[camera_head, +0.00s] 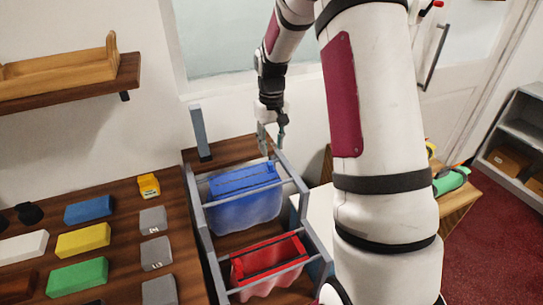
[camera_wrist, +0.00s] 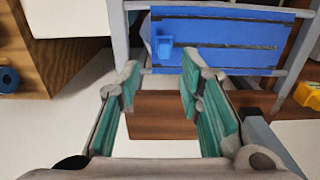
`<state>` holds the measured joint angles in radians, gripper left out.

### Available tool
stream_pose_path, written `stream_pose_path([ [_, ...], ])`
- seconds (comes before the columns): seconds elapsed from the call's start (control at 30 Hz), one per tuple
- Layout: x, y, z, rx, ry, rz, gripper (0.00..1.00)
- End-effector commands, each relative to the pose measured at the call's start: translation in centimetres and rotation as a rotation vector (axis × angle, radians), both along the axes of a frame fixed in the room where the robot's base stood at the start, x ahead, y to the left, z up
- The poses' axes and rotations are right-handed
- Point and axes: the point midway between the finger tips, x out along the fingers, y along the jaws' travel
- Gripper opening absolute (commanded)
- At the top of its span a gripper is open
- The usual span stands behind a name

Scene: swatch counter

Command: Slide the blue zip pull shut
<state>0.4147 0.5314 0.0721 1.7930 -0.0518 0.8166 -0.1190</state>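The blue zip pouch (camera_head: 243,198) hangs between grey rails in the frame. In the wrist view, its flat blue top (camera_wrist: 225,32) shows dark lines running across it. The blue zip pull (camera_wrist: 165,44) stands up as a small tab near the left end of the lower dark line. I cannot pick out the pull in the head view. My gripper (camera_head: 270,138) is above the far end of the frame, behind the blue pouch. In the wrist view, my gripper (camera_wrist: 160,75) is open and empty, its teal-padded fingers apart, with the pull ahead of the gap and not touched.
A red pouch (camera_head: 268,258) hangs in the nearer bay. Grey rails (camera_head: 250,188) cross the frame around both pouches. A grey post (camera_head: 200,132) stands at the far left corner. Coloured blocks and grey weights lie on the wooden counter (camera_head: 120,222) at left, including a yellow piece (camera_head: 148,185).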

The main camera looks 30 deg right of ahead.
Motion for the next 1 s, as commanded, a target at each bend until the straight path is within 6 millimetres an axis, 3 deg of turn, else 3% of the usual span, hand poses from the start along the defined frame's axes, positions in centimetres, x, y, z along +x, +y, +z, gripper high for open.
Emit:
stream_pose_path([
  [0.1,0.0,0.0,2.3,-0.001,-0.002,0.000,0.33],
  [0.33,0.0,0.0,4.8,-0.001,0.000,0.001,0.33],
  [1.0,-0.1,0.1,5.3,-0.001,-0.001,0.002,0.33],
])
